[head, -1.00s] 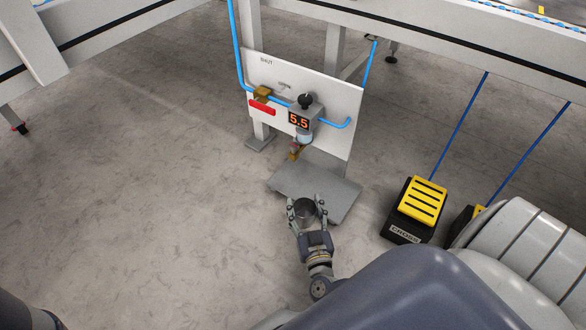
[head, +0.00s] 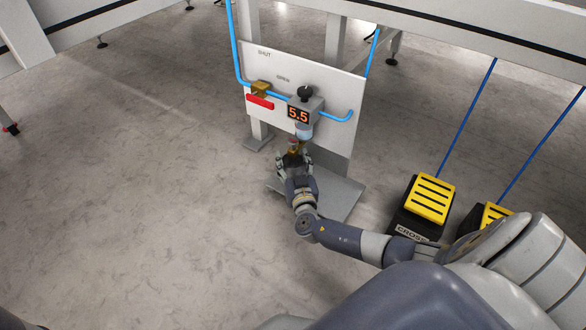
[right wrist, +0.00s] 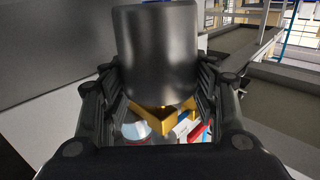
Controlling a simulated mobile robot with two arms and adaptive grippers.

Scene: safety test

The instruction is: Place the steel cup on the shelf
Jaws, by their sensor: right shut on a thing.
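My right gripper (head: 293,164) is shut on the steel cup (right wrist: 155,55), which fills the upper middle of the right wrist view between the two fingers. In the head view the cup is small, dark and mostly hidden by the gripper. The gripper is close to the brass fitting below the regulator, above the left back part of the grey shelf plate (head: 343,202). I cannot tell whether the cup touches the fitting or the shelf. My left gripper is out of view.
A white panel (head: 330,142) carries a blue air line, a red lever (head: 260,102) and a regulator reading 5.5 (head: 298,113). Yellow-topped pedals (head: 432,198) stand on the floor at right. The floor at left is clear.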

